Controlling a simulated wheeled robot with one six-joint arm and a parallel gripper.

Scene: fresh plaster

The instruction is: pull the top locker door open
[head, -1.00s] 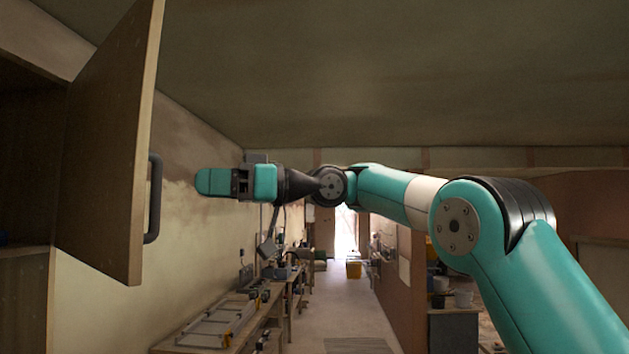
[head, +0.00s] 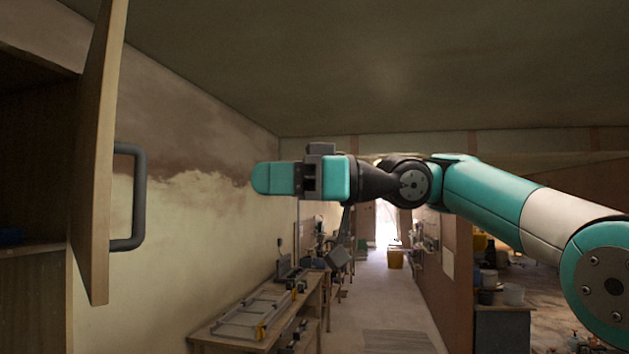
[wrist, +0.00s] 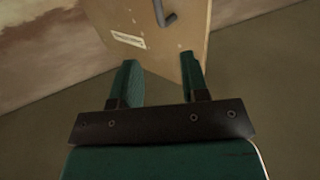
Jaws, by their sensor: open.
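The top locker door (head: 97,150) is a wooden panel at the left of the head view. It stands swung out from the locker, seen nearly edge-on. Its grey bar handle (head: 140,197) sticks out on the right side. My gripper (head: 262,178) is to the right of the handle, clearly apart from it, with teal fingers. In the wrist view my gripper (wrist: 163,75) is open with nothing between the fingers. The door (wrist: 150,35) and part of its handle (wrist: 161,14) show beyond the fingertips, with a pale label on the panel.
A workbench (head: 258,325) with tools runs along the left wall below my gripper.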

